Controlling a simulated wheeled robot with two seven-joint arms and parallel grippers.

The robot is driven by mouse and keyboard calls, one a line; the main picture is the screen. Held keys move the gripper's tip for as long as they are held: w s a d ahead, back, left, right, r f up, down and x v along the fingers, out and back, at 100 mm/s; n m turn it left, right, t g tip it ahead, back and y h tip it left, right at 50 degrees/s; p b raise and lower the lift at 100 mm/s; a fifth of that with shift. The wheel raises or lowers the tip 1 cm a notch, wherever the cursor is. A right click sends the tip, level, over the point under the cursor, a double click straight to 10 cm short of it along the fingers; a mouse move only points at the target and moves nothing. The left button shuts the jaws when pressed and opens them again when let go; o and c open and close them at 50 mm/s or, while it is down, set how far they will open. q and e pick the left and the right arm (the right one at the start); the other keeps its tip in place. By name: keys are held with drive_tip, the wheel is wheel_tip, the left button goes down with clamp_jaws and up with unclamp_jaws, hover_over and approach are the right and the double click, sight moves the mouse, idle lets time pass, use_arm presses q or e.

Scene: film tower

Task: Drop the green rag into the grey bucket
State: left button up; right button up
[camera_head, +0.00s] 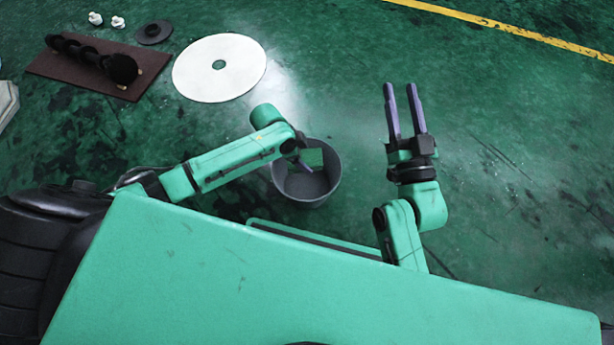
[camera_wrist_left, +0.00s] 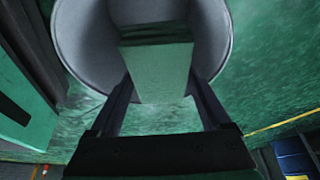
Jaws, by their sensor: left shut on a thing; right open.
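The grey bucket (camera_head: 322,188) stands on the green floor just in front of my body. It also shows in the left wrist view, with its pale inner wall (camera_wrist_left: 85,42) behind the rag. My left gripper (camera_head: 309,163) is over the bucket's opening, pointing down. It is shut on the green rag (camera_head: 313,156), which shows as a flat green block between the fingers in the left wrist view (camera_wrist_left: 158,72). The rag's far end overlaps the bucket's opening. My right gripper (camera_head: 403,110) is open and empty, to the right of the bucket, with its fingers pointing away from my body.
A white disc (camera_head: 190,75) with a centre hole lies on the floor beyond the bucket. A dark mat (camera_head: 45,66) with a black spiral tool (camera_head: 90,55) lies at the far left. A dark round piece (camera_head: 154,32) and small white pieces (camera_head: 95,18) lie behind. The floor at right is clear.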

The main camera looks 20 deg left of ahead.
use_arm(q)
drive_tip(key=shift+f+b, duration=0.4)
use_arm(e)
wheel_tip(320, 180, up, 10)
drive_tip(key=d+t, duration=0.1)
drive_tip(key=t, duration=0.2)
drive_tip(key=shift+w+n+y, duration=0.35)
drive_tip(key=shift+n+y, duration=0.05)
use_arm(q)
drive_tip(key=o, duration=1.2)
drive_tip(key=shift+c, duration=0.2)
